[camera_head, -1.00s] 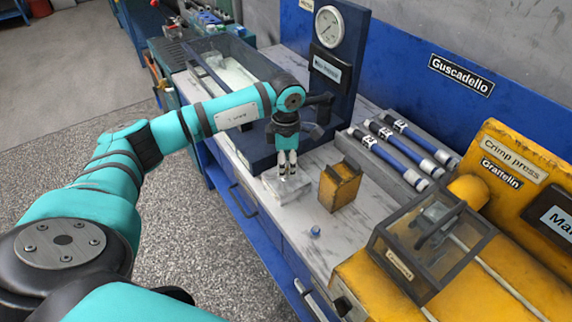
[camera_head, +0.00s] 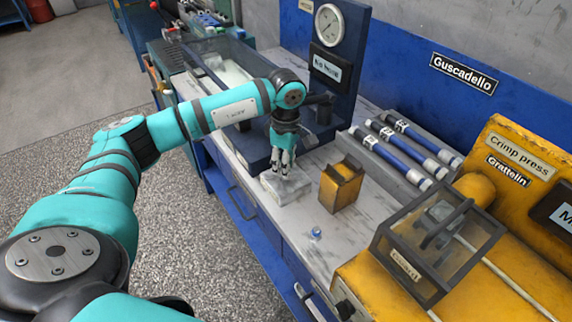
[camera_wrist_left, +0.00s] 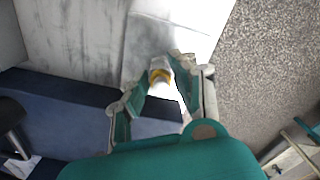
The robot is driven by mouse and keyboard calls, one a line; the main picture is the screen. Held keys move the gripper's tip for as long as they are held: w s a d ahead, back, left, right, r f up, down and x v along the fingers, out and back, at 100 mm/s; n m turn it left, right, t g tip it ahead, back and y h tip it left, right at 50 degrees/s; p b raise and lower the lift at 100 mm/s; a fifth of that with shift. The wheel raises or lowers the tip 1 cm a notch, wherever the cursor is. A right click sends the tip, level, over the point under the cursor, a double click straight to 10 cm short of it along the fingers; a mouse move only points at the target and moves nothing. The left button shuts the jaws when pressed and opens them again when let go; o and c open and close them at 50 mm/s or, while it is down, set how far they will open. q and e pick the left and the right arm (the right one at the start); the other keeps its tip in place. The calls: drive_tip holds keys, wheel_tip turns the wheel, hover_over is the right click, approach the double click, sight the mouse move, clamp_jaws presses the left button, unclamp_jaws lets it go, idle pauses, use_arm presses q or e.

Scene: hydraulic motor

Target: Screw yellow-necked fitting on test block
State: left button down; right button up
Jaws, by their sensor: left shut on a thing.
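The test block (camera_head: 287,188) is a pale grey metallic block lying on the marble-like worktop, near its front edge. My left gripper (camera_head: 282,163) points down just over the block in the head view. In the left wrist view my left gripper (camera_wrist_left: 158,88) is shut on the yellow-necked fitting (camera_wrist_left: 160,75), whose yellow ring and pale end show between the fingertips. The block is under and beyond the fingertips there, and its outline is washed out. I cannot tell whether the fitting touches the block or how deep it sits. My right gripper is out of view.
A yellow open box (camera_head: 341,186) stands right of the block. A small blue part (camera_head: 316,232) lies nearer the front edge. A dark blue gauge stand (camera_head: 338,60) rises behind. Blue-and-silver cylinders (camera_head: 405,150) lie in a rack, left of the yellow crimp press (camera_head: 520,170).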

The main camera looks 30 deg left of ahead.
use_arm(q)
drive_tip(key=c, duration=1.2)
unclamp_jaws()
drive_tip(key=shift+s+f, duration=0.1)
drive_tip(key=shift+f, duration=0.15)
drive_tip(key=shift+r, duration=0.1)
drive_tip(key=shift+r, duration=0.3)
drive_tip(key=n+p, duration=0.1)
drive_tip(key=n, duration=0.5)
drive_tip(key=shift+r, duration=0.1)
drive_tip(key=n, duration=0.4)
drive_tip(key=shift+p, duration=0.4)
drive_tip(key=n+p, duration=0.1)
drive_tip(key=n, duration=0.4)
drive_tip(key=shift+n, duration=0.3)
drive_tip(key=n+p, duration=0.1)
drive_tip(key=n, duration=0.2)
drive_tip(key=shift+a, duration=0.1)
drive_tip(key=shift+n+p, duration=0.3)
drive_tip(key=shift+n, duration=0.8)
